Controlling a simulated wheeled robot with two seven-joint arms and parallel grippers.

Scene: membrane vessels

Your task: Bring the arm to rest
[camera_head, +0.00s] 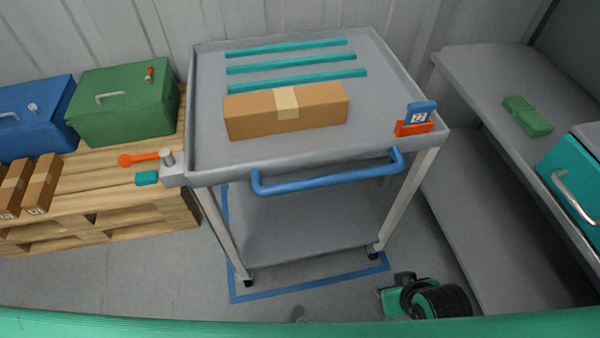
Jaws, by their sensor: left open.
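My right gripper is not in view. The grey trolley (205,150) stands in the middle with a blue handle (325,181). On its top lie a taped cardboard box (315,108), three teal strips (290,65) and an orange holder (414,128) with a blue tagged piece (421,112).
A wooden pallet (100,205) at left carries a green case (125,105), a blue case (35,120) and cardboard boxes (38,185). At right, a grey shelf (480,75) holds a green item (527,116) and a teal case (575,180). A green-black reel (435,300) sits on the floor.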

